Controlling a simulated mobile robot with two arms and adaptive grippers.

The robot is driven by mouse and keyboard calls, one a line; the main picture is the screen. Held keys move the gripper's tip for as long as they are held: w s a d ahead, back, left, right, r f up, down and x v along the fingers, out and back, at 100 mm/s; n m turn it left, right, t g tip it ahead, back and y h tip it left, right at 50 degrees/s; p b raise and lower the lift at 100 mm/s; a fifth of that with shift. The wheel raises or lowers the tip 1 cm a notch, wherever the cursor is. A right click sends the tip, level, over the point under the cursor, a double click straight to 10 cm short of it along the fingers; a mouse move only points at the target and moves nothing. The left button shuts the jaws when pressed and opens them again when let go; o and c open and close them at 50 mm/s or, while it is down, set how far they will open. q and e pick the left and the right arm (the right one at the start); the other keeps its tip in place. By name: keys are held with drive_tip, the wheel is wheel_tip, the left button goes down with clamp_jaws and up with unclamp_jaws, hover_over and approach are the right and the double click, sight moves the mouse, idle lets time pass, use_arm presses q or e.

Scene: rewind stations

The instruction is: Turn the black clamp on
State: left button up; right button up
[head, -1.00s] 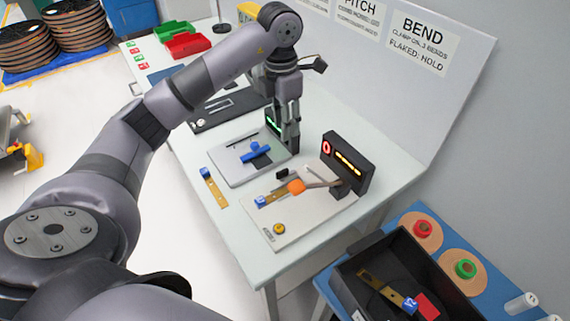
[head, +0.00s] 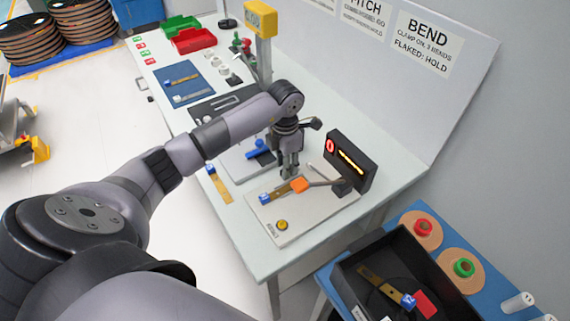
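My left gripper (head: 289,172) points down over the back edge of the light bend plate (head: 315,215). Its fingers look close together, but I cannot tell whether they are open or shut. The small black piece seen earlier at that edge, perhaps the black clamp, is now hidden behind or between the fingers. On the plate, a brass strip with a blue end (head: 265,198) lies by an orange-tipped lever (head: 299,185). A yellow button (head: 282,225) is at the plate's front. My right gripper is not in view.
A black display (head: 350,160) with a red ring and orange bar stands behind the plate. Another blue-ended brass strip (head: 221,188) lies to the left. A black bin (head: 355,291) is at lower right. A yellow-headed post (head: 261,20) stands behind my arm.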

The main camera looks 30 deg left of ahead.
use_arm(q)
drive_tip(key=shift+f, duration=0.6)
drive_tip(key=shift+c, duration=0.6)
clamp_jaws()
